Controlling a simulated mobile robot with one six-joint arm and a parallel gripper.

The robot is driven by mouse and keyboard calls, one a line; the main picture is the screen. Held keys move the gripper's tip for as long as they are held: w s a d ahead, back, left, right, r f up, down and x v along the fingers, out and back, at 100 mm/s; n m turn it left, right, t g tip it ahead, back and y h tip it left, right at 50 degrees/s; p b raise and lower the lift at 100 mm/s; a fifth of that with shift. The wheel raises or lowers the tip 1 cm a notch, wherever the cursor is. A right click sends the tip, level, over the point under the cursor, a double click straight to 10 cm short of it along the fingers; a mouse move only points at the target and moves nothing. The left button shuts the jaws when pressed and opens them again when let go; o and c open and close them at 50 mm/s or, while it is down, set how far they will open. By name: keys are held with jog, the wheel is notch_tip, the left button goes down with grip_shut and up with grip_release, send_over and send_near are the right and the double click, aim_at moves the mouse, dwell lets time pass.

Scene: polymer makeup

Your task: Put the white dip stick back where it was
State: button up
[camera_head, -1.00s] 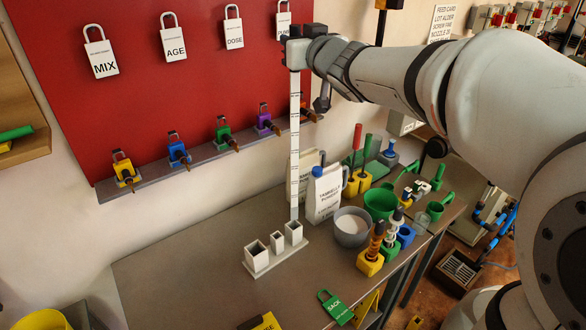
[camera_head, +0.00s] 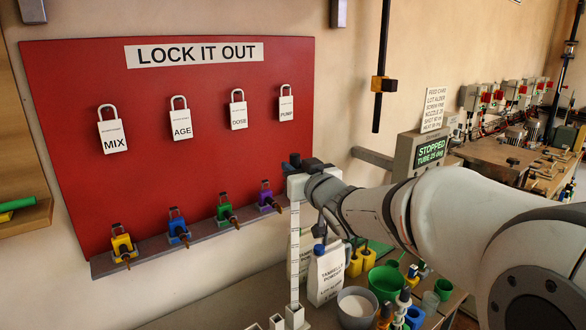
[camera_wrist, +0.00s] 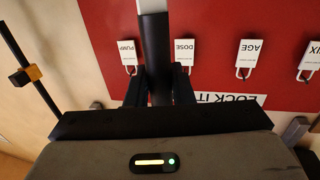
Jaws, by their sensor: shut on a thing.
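The white dip stick (camera_head: 295,255) stands upright, a long thin strip with dark marks along it. My gripper (camera_head: 297,180) is shut on its upper end, in front of the red board's lower right corner. The stick's lower end meets the rightmost, tallest socket of the white holder (camera_head: 295,317) and appears to be inside it; how deep is hidden. In the wrist view my gripper's dark fingers (camera_wrist: 159,90) close on both sides of the stick (camera_wrist: 154,35).
A grey bowl (camera_head: 356,306) and a green cup (camera_head: 386,281) are further right. Coloured padlocks (camera_head: 224,208) sit on the board's ledge to the left. The table left of the holder looks clear.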

jog(key=shift+f, duration=0.2)
jog(key=o, duration=0.9)
jog(key=shift+r, duration=0.1)
jog(key=shift+r, duration=0.15)
jog(key=b+v, duration=0.2)
jog(key=v, duration=1)
jog(key=s+d+f+m+g+h, duration=0.4)
jog(key=d+f+m+h, duration=0.1)
jog(key=d+f+h, duration=0.35)
jog(key=s+f+g, duration=0.3)
jog(key=s, duration=0.2)
jog(key=s+a+f+g+y, duration=0.1)
jog(key=s+f+g, duration=0.2)
jog(key=s+f, duration=0.1)
jog(key=s+f+g, duration=0.3)
jog(key=s+f, duration=0.1)
jog(key=s, duration=0.3)
jog(key=shift+a+f+n+y, duration=0.15)
jog(key=shift+a+n+y, duration=0.1)
jog(key=shift+a+n, duration=0.1)
